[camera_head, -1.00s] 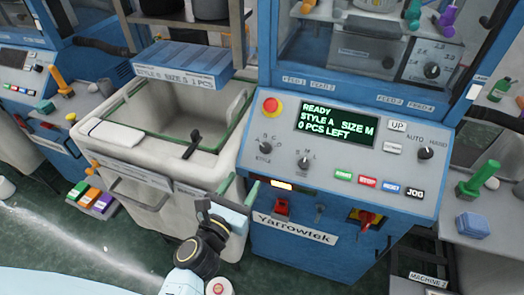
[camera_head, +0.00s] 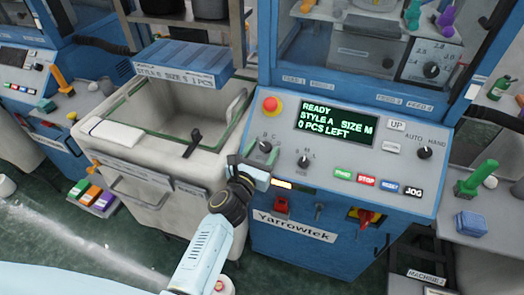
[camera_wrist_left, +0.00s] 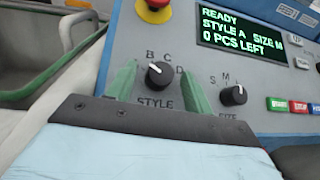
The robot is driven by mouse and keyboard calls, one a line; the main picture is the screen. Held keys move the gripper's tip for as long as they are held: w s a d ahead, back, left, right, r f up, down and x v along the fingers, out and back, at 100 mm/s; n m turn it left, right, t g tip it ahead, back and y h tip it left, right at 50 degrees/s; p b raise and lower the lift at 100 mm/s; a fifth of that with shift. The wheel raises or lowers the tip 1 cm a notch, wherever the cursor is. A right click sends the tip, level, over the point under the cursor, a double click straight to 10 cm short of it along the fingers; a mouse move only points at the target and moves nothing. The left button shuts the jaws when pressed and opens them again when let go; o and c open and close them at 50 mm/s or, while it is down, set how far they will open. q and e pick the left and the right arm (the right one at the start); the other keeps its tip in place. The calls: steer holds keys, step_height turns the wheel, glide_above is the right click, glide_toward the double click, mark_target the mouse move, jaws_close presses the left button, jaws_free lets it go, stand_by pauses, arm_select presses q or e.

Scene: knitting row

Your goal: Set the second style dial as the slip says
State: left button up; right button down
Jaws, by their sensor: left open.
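The style dial (camera_wrist_left: 159,75) is a black knob with a white pointer on the grey panel. In the left wrist view its pointer is turned to the upper left; letters B, C and D show, and the A position is hidden. It also shows in the head view (camera_head: 265,147). My left gripper (camera_head: 256,158) is open, its green fingers on either side of the dial; I cannot tell if they touch it. The display (camera_head: 336,124) reads READY, STYLE A, SIZE M, 0 PCS LEFT. A label (camera_head: 182,78) on the blue-topped block appears to read STYLE D, SIZE S. My right gripper is not in view.
The size dial (camera_wrist_left: 233,95) stands close right of the style dial. A red stop button (camera_head: 271,105) sits above it. Several coloured buttons (camera_head: 366,180) lie lower right. A cream bin (camera_head: 140,155) stands left of the panel.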

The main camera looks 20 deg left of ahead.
arm_select(q)
steer(key=c, duration=1)
steer(key=shift+o, duration=0.2)
